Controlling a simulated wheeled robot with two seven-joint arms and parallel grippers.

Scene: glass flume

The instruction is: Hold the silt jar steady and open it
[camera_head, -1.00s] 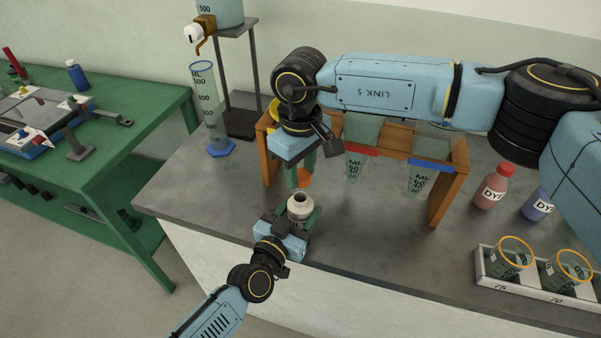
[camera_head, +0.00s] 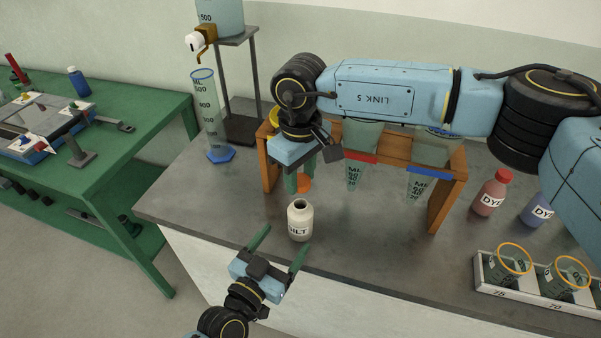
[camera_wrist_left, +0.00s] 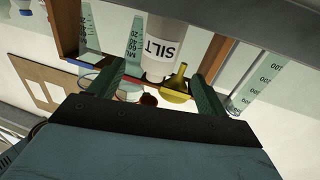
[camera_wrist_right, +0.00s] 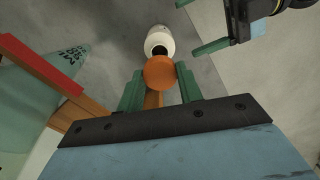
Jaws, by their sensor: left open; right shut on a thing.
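The silt jar (camera_head: 299,222) is a cream jar labelled SILT, standing upright on the grey bench top with its dark mouth uncovered. It also shows in the left wrist view (camera_wrist_left: 160,48) and the right wrist view (camera_wrist_right: 159,40). The orange lid (camera_wrist_right: 159,72) is between the fingers of my right gripper (camera_wrist_right: 160,90), which is shut on it. In the head view the lid (camera_head: 305,184) is above and behind the jar. My left gripper (camera_head: 279,249) is open, empty and apart from the jar, on its near side.
A wooden rack (camera_head: 447,205) with hanging graduated cones (camera_head: 356,176) stands behind the jar. A measuring cylinder (camera_head: 210,120) stands at the bench's left. Dye bottles (camera_head: 490,192) and a white tray with beakers (camera_head: 540,296) are at the right. Bench space left of the jar is clear.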

